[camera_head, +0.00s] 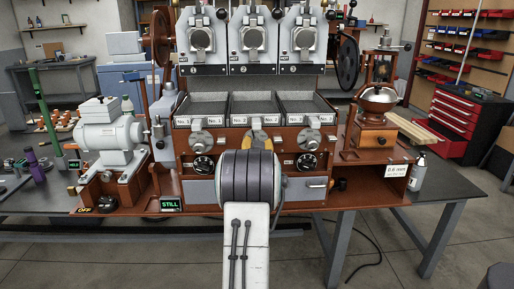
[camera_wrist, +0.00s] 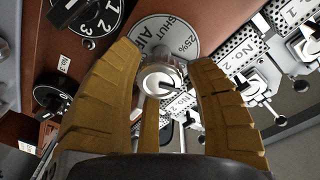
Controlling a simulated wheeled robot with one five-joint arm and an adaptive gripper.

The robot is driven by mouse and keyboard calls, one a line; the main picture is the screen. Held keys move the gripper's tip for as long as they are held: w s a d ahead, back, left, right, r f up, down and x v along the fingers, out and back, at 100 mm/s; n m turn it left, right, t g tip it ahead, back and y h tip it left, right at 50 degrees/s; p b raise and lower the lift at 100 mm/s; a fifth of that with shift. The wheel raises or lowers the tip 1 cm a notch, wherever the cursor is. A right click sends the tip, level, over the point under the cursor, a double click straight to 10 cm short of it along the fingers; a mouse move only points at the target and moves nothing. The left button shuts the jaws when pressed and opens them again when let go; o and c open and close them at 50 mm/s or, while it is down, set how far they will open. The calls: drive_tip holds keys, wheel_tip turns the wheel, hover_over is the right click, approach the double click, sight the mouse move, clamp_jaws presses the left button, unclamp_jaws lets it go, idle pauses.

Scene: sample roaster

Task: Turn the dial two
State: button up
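The roaster's front panel (camera_head: 232,132) has three bins marked No. 1, No. 2 and No. 3. Black dials show at the left (camera_head: 202,165) and right (camera_head: 307,161); my arm hides the space between. My gripper (camera_head: 259,139) is at the middle round plate. In the wrist view, its yellow-brown fingers stand apart on either side of a silver knob (camera_wrist: 162,80) on a plate (camera_wrist: 165,33) reading SHUT, AIR and 25%. Finger contact with the knob cannot be told. A black numbered dial (camera_wrist: 95,14) is at upper left, outside the fingers; another (camera_wrist: 55,96) is lower left.
A grey motor unit (camera_head: 110,135) stands left of the roaster. A copper grinder (camera_head: 375,115) and a bottle (camera_head: 417,172) are at right. Silver levers (camera_wrist: 250,85) stick out near the No. 2 label.

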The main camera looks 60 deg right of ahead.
drive_tip(key=shift+r, duration=0.1)
drive_tip(key=c, duration=0.9)
